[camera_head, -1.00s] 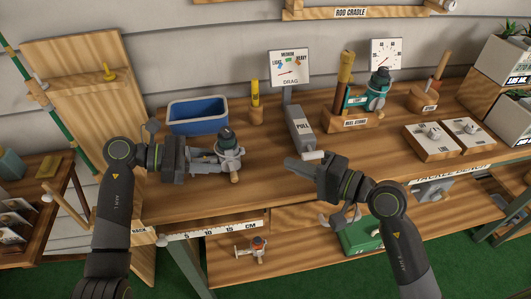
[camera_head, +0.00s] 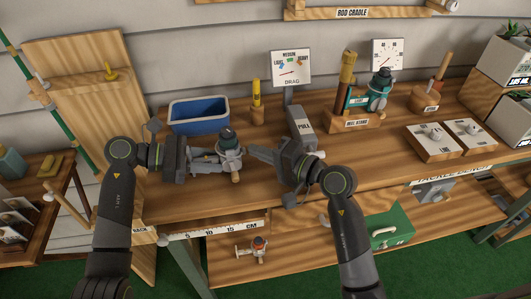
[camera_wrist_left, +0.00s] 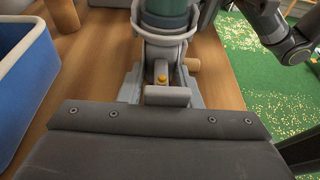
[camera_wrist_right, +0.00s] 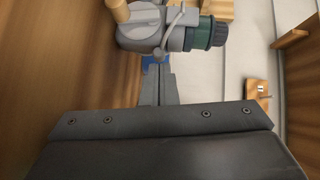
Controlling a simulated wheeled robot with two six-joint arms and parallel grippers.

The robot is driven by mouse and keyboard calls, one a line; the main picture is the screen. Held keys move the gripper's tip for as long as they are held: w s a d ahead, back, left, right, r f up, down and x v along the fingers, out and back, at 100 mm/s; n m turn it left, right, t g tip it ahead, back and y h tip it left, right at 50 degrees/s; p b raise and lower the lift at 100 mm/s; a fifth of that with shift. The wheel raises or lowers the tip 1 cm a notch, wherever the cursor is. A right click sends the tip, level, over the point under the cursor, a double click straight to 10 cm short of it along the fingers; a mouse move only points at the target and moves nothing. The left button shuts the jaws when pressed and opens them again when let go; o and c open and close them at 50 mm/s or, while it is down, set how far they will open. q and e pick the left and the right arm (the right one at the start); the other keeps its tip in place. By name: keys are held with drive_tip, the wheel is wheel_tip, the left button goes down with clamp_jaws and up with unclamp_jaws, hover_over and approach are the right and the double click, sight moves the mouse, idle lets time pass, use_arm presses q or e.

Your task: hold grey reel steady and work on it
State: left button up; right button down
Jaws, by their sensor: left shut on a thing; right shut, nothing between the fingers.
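The grey reel (camera_head: 230,152), with a dark green and black top and a wooden handle knob, is at the left part of the bench. My left gripper (camera_head: 200,160) is shut on the reel's foot; the left wrist view shows the foot between the fingers (camera_wrist_left: 165,95) and the reel body (camera_wrist_left: 168,25) beyond. My right gripper (camera_head: 254,152) is shut and empty, its tips pointing left at the reel, a small gap away. In the right wrist view the shut fingertips (camera_wrist_right: 158,72) sit just below the reel (camera_wrist_right: 165,30).
A blue bin (camera_head: 198,115) stands behind my left gripper. The grey pull gauge (camera_head: 301,130) with the drag sign (camera_head: 291,67) stands behind my right gripper. The reel stand (camera_head: 352,122) holds a teal reel (camera_head: 379,90). Two wooden blocks with knobs (camera_head: 433,142) are at right. The bench front middle-right is clear.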

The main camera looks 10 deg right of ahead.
drive_tip(key=shift+a+f+m+y, duration=0.3)
drive_tip(key=shift+a+f+m, duration=0.05)
drive_tip(key=shift+m, duration=0.05)
use_arm(q)
drive_tip(key=shift+s+d+r, duration=0.1)
drive_tip(key=shift+d, duration=0.15)
use_arm(e)
drive_tip(key=shift+s+f, duration=0.15)
drive_tip(key=shift+s, duration=0.1)
use_arm(q)
drive_tip(key=shift+a, duration=0.25)
use_arm(e)
drive_tip(key=shift+s+d+f, duration=0.2)
drive_tip(key=shift+s+d, duration=0.15)
drive_tip(key=shift+d, duration=0.1)
drive_tip(key=shift+t, duration=0.3)
drive_tip(key=v, duration=0.6)
drive_tip(key=shift+w+d+r, duration=0.1)
drive_tip(key=shift+r, duration=0.2)
drive_tip(key=shift+s+d+r, duration=0.25)
drive_tip(key=shift+s+d, duration=0.05)
drive_tip(key=shift+d, duration=0.1)
